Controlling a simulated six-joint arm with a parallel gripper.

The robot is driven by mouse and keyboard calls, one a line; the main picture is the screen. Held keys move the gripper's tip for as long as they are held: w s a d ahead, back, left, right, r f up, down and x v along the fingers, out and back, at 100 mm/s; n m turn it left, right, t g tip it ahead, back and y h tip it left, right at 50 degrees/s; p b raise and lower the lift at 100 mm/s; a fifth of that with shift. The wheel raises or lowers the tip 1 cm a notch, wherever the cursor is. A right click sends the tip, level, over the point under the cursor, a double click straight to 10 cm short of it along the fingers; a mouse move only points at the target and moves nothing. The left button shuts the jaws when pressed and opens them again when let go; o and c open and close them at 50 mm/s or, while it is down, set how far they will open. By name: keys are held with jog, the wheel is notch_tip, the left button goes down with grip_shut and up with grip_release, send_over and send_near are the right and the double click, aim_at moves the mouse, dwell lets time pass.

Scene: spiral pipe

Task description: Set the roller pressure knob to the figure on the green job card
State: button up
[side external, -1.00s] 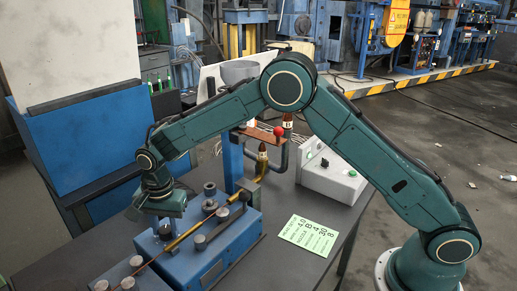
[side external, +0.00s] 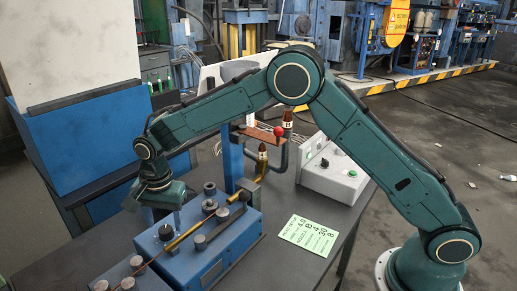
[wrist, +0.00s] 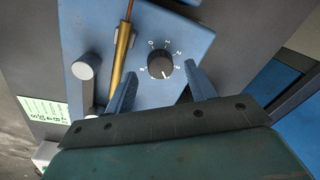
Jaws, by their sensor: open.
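The black roller pressure knob (wrist: 160,67) sits on the blue machine block in the wrist view, with white figures around its upper side. A pale mark shows at its lower edge; its exact setting is too small to read. The knob (side external: 167,232) also shows in the side view. My gripper (wrist: 162,76) is open, its two blue fingers apart on either side of the knob in the picture; the side view shows my gripper (side external: 172,216) above the knob. The green job card (side external: 308,232) lies flat on the table; large figures including 4.0, B, 4, 30 and 8 show, small labels unreadable.
A brass tube (wrist: 122,55) and a grey roller (wrist: 86,66) are left of the knob in the wrist view. A white control box (side external: 333,180) stands behind the card. A post (side external: 232,160) and red-knobbed lever (side external: 278,132) rise near the block.

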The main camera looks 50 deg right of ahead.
aim_at(172, 229)
notch_tip(172, 229, up, 12)
jog(key=shift+s+d+f, duration=0.2)
jog(key=shift+s, duration=0.15)
dwell(0.4)
jog(key=s+d+r+n+t, duration=0.3)
jog(key=s+d+r+n, duration=0.3)
jog(key=s+d+r, duration=0.9)
jog(key=s+d+f+n+t, duration=0.1)
jog(key=s+d+f+n, duration=0.1)
jog(key=s, duration=0.7)
jog(key=s+d+f+n+t, duration=0.1)
jog(key=s+d+f+n, duration=0.2)
jog(key=s, duration=0.7)
jog(key=shift+d+f, duration=0.5)
jog(key=shift+f, duration=0.3)
